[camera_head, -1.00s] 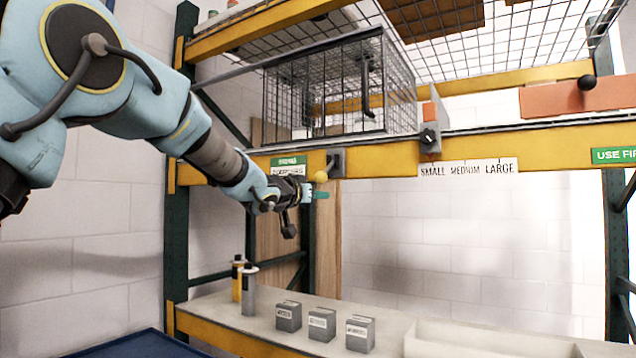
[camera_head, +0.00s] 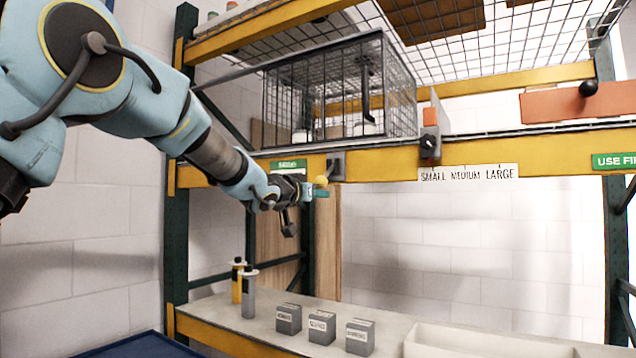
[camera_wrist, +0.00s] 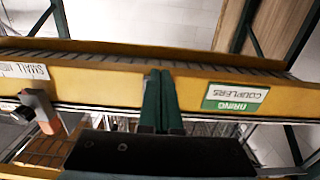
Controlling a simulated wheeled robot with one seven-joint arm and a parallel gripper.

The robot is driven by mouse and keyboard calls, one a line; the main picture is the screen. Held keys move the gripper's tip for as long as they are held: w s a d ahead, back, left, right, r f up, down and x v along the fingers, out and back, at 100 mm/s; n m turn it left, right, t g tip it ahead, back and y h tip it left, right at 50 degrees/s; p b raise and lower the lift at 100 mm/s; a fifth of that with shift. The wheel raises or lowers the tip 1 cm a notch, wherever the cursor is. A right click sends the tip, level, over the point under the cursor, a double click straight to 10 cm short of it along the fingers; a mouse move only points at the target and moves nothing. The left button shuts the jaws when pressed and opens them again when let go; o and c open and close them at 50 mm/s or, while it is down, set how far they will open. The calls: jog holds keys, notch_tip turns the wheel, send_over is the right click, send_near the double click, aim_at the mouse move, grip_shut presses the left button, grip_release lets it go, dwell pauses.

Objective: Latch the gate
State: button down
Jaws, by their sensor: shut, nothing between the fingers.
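The wire-mesh gate (camera_head: 345,95) stands upright on the shelf above the yellow beam, in the head view. A grey latch-like bracket (camera_head: 336,166) sits on the beam below its front, with a yellow ball (camera_head: 321,181) at its lower left. My gripper (camera_head: 318,193) is at the beam's lower edge, very close to the ball; I cannot tell whether they touch. In the wrist view my gripper's green fingers (camera_wrist: 158,98) are together and empty, in front of the yellow beam. The bracket and ball cannot be made out there.
An orange block with a black knob (camera_head: 430,135) is on the beam to the right; it also shows in the wrist view (camera_wrist: 42,112). Several small grey boxes (camera_head: 322,328) stand on the lower shelf. A larger orange piece (camera_head: 560,103) is at far right. The space below the beam is open.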

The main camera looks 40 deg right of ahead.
jog(key=shift+r+p, duration=3)
jog(key=shift+r, duration=0.35)
jog(key=shift+f+b, duration=0.3)
jog(key=shift+f, duration=0.05)
jog(key=b+v, duration=0.1)
jog(key=v, duration=0.8)
jog(key=shift+f, duration=0.5)
jog(key=shift+w, duration=0.1)
